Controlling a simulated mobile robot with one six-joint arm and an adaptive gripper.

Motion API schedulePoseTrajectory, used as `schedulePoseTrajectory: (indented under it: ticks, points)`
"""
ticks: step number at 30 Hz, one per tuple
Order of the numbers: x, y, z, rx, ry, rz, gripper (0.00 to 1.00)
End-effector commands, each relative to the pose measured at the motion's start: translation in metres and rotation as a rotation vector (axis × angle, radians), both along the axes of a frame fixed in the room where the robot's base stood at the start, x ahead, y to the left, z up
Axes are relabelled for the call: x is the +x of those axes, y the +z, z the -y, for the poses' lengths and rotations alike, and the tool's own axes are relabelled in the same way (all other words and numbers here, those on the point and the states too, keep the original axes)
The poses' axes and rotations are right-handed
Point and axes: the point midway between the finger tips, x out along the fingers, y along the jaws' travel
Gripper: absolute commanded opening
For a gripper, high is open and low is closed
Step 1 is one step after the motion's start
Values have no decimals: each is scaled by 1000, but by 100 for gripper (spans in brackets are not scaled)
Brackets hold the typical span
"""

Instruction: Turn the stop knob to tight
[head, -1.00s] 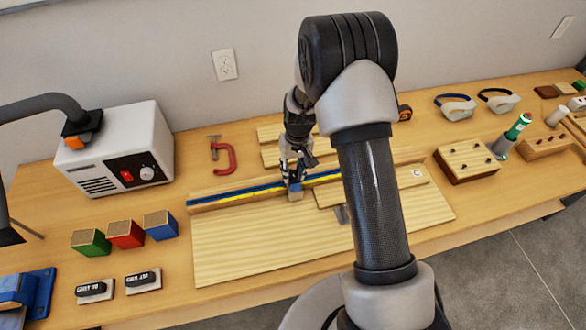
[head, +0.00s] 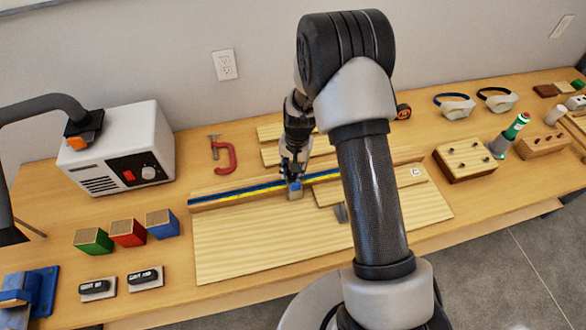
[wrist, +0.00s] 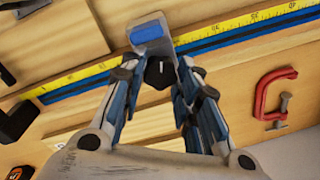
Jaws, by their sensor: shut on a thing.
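The stop (head: 295,192) sits on the long rail with the yellow and blue scale (head: 240,192). In the wrist view the stop is a pale block with a blue pad (wrist: 150,32). Its black knob (wrist: 160,73), with a short white mark, shows between my fingertips. My gripper (wrist: 158,76) is shut on the knob, with one finger on each side. In the head view my gripper (head: 294,178) reaches down onto the stop and hides the knob. No tight marking is readable.
A red clamp (head: 223,158) lies behind the rail. A wide board (head: 250,245) lies in front. A white machine (head: 118,150) and coloured blocks (head: 127,233) stand to the left. A drilled wooden block (head: 466,162) stands to the right.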

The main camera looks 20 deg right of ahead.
Motion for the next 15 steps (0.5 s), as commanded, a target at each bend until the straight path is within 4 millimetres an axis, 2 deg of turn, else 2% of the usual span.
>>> schedulePoseTrajectory:
  ticks: [11, 12, 15]
  points:
    - [0, 0, 0, 0, -3, 1, 6]
    - [0, 0, 0, 0, -3, 1, 32]
    - [0, 0, 0, 0, -3, 1, 38]
